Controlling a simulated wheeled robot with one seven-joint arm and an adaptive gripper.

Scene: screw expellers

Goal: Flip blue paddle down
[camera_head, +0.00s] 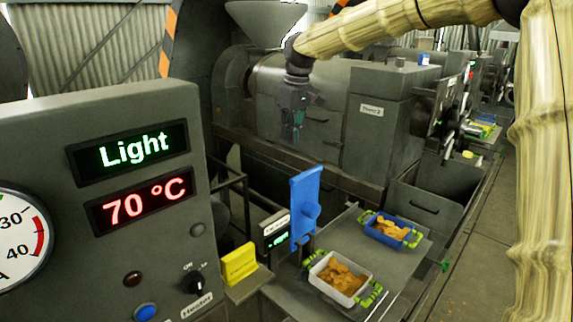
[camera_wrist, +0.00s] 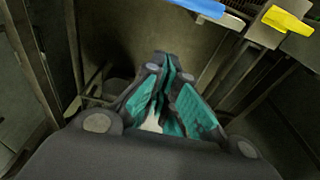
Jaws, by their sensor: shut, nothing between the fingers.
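The blue paddle (camera_head: 303,195) stands upright beside a small green-lit display in the middle of the head view. A round blue knob sticks out from its right side. In the wrist view, part of what looks like the blue paddle (camera_wrist: 200,7) shows at the top edge. My gripper (camera_head: 290,137) points down in front of the grey machine, above and behind the paddle and apart from it. In the wrist view its teal-padded fingers (camera_wrist: 164,64) are closed together with nothing held.
A yellow paddle (camera_head: 239,263) sits left of the blue one. A white tray (camera_head: 320,284) and a blue tray (camera_head: 372,231), both with orange-brown pieces, stand on the shelf to the right. A grey panel (camera_head: 60,120) reading Light and 70 °C fills the left.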

